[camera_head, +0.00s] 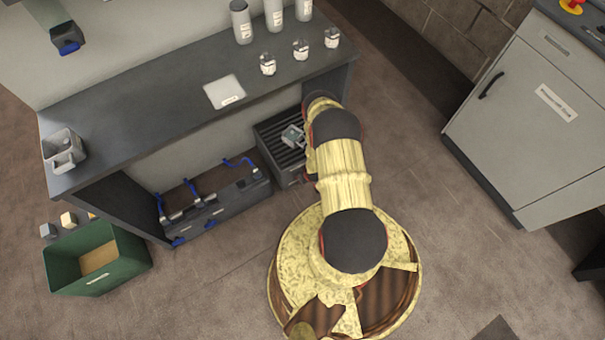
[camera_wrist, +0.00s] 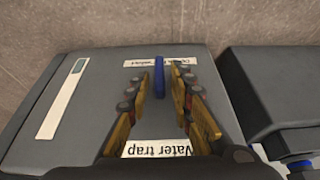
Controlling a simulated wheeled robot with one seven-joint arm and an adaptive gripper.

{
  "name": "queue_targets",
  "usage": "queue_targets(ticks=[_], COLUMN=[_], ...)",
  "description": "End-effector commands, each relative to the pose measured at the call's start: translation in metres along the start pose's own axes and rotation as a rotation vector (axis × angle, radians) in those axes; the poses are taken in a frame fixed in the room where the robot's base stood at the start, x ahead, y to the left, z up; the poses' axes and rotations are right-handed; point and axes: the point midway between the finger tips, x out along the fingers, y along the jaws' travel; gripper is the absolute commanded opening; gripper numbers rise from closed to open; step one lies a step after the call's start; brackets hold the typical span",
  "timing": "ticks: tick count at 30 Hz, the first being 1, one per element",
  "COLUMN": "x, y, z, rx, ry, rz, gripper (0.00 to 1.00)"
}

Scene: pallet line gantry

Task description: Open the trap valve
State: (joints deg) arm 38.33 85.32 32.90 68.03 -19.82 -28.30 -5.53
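The trap valve's narrow blue handle (camera_wrist: 159,78) points lengthwise up the picture. My gripper (camera_wrist: 161,76) is open, its two fingers on either side of the handle, with gaps showing between them and it. Whether the handle lies at fingertip depth is hard to tell. In the head view my arm reaches down by the bench's right end and hides the gripper and the handle.
A second dark box (camera_wrist: 275,95) with blue fittings stands right of the trap. In the head view, a slatted box (camera_head: 268,150) and a unit with blue hoses (camera_head: 225,205) sit under the bench (camera_head: 150,110). A grey cabinet (camera_head: 530,120) stands right, beyond clear floor.

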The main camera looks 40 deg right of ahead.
Motion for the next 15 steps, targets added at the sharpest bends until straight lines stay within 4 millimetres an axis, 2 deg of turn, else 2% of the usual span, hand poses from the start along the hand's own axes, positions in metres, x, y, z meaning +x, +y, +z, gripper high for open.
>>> queue_targets(ticks=[10,15], x=[0.0,0.0], y=[0.0,0.0], z=[0.0002,0.0002], rx=[0.0,0.0], ry=[0.0,0.0], rz=[0.0,0.0], gripper=[0.01,0.0])
